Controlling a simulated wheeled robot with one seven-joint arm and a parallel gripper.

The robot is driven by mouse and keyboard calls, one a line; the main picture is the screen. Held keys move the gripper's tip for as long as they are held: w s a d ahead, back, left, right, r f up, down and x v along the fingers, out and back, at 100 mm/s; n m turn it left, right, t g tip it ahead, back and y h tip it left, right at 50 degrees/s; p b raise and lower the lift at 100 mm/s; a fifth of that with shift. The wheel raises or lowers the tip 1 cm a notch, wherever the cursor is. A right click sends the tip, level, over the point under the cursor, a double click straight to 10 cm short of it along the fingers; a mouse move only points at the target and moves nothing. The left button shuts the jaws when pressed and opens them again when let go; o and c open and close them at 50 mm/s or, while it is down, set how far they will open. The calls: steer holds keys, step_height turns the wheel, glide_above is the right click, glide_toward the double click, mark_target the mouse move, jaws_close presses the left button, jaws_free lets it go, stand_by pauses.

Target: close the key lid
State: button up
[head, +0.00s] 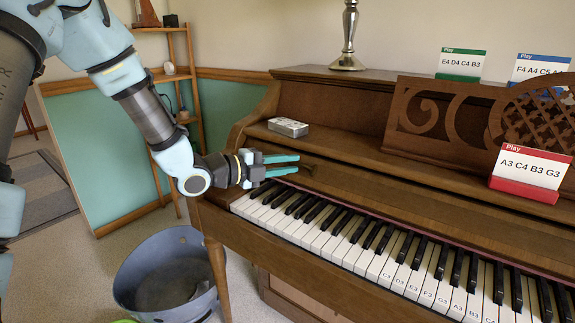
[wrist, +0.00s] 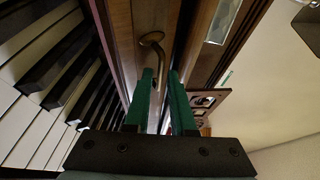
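The brown wooden key lid (head: 400,205) is open, lying back above the bare keys (head: 340,236). A small dark metal handle (head: 309,168) sits near the lid's left end. It also shows in the wrist view (wrist: 152,38) as a curved loop with a round end. My gripper (head: 298,163) is at the left end of the piano, above the keys and just left of the handle. Its two green fingers (wrist: 160,75) are apart, and part of the handle shows between and beyond their tips. I cannot tell whether they touch it.
A music stand (head: 440,115) rises at the right, with a red-edged card (head: 530,173) before it. A metal box (head: 288,127) and a lamp base (head: 347,62) stand on the piano's upper ledges. A grey bucket (head: 135,285) stands on the floor at left.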

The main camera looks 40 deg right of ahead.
jaws_close()
stand_by(1.4)
